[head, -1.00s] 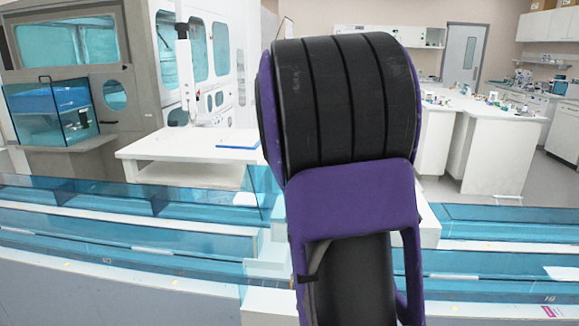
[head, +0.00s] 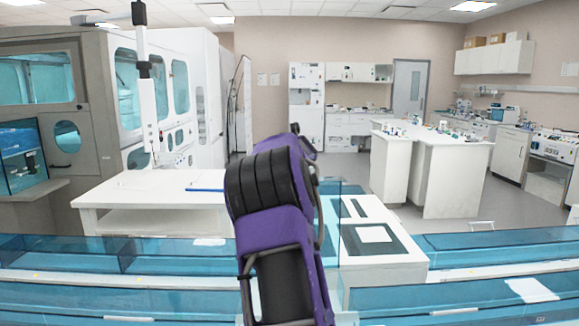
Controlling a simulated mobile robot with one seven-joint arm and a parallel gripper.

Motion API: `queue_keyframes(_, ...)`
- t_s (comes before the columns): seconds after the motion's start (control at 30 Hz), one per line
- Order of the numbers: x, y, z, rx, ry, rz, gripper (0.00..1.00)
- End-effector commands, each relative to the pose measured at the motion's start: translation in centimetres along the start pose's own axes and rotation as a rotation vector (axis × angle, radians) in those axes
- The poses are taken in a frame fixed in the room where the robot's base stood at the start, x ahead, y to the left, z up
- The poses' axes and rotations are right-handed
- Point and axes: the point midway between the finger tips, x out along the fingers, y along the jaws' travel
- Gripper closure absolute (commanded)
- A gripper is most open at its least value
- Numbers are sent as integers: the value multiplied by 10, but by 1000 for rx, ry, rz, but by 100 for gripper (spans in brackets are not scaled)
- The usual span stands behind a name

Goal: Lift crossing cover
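My purple and black arm rises from the bottom middle of the head view and leans away from me. My gripper is hidden beyond it, so its fingers do not show. A track with clear blue covers runs across the front, with a left stretch (head: 110,255) and a right stretch (head: 500,246). Between them, just right of my arm, is a white crossing section (head: 400,262) with dark markings on top. A clear blue upright panel (head: 330,222) stands at its left side, partly behind my arm. I cannot tell which clear piece is the crossing cover.
A white table (head: 120,195) with a blue-edged sheet stands behind the track at left, beside a large grey cabinet (head: 95,140). White lab benches (head: 450,160) stand farther back at right. Open floor lies between the track and the benches.

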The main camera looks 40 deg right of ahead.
Motion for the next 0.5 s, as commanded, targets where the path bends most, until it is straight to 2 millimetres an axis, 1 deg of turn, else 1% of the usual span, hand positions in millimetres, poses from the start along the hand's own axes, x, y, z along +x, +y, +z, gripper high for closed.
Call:
queue_keyframes(0.03,4,-2,2,-1,0,-1,100)
queue_keyframes(0.2,13,-6,3,-1,1,-1,100)
queue_keyframes(0.5,15,-7,5,0,0,-1,100)
